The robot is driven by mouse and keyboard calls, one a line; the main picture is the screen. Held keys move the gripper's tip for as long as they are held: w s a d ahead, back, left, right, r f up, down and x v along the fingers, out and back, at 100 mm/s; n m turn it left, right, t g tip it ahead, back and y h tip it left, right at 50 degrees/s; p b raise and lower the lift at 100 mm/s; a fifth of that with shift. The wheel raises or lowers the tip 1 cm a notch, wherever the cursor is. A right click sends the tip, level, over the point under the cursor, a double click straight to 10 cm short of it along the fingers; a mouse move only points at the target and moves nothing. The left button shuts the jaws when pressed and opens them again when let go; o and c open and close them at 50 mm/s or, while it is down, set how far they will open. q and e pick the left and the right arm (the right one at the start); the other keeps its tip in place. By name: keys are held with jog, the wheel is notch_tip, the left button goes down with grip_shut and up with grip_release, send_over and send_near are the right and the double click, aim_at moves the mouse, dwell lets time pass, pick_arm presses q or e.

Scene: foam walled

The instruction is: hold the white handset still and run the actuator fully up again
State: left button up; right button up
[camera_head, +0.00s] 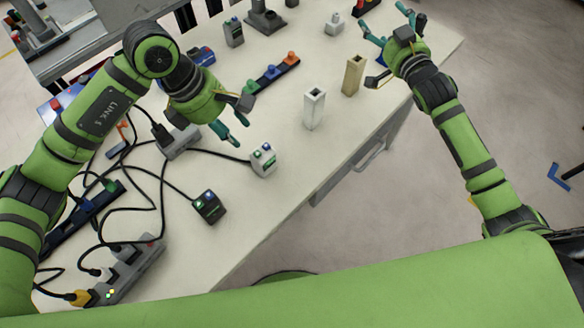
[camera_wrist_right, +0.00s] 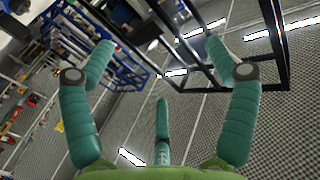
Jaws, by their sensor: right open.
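The white handset (camera_head: 263,159) stands on the table in the head view, with a green and a blue button on top and a black cable from its left side. A similar dark handset (camera_head: 208,206) lies nearer, to its lower left. My left gripper (camera_head: 243,113) is above and left of the white handset, open and empty, apart from it. My right gripper (camera_head: 382,45) is open and empty over the table's far right part; its spread teal fingers also show in the right wrist view (camera_wrist_right: 160,85). I cannot tell which thing is the actuator.
A white post (camera_head: 314,108) and a tan post (camera_head: 353,75) stand right of the white handset. A rail with coloured knobs (camera_head: 272,74) lies behind. Black cables, a grey box (camera_head: 178,142) and a power strip (camera_head: 130,270) crowd the left. Bare table lies right of the dark handset.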

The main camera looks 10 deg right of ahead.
jog(key=s+a+r+n+t+y, duration=0.1)
jog(key=s+a+r+y, duration=0.1)
jog(key=a+r+y, duration=0.4)
jog(key=n+g, duration=0.4)
send_over(273, 160)
jog(key=w+d, duration=0.5)
jog(key=d, duration=0.4)
notch_tip(273, 160, down, 13)
jog(key=s+a+f+n+g, duration=0.1)
jog(key=s+f, duration=0.2)
jog(key=s+a+f+g, duration=0.1)
jog(key=s+a+f, duration=0.1)
jog(key=s+f, duration=0.1)
jog(key=s+a+f+n+g, duration=0.1)
jog(key=s+a+f, duration=0.1)
jog(key=s+f, duration=0.2)
jog(key=shift+a+f+n+g, duration=0.25)
jog(key=shift+f+n+g, duration=0.05)
jog(key=shift+f, duration=0.2)
jog(key=x, duration=0.7)
jog(key=shift+s, duration=0.1)
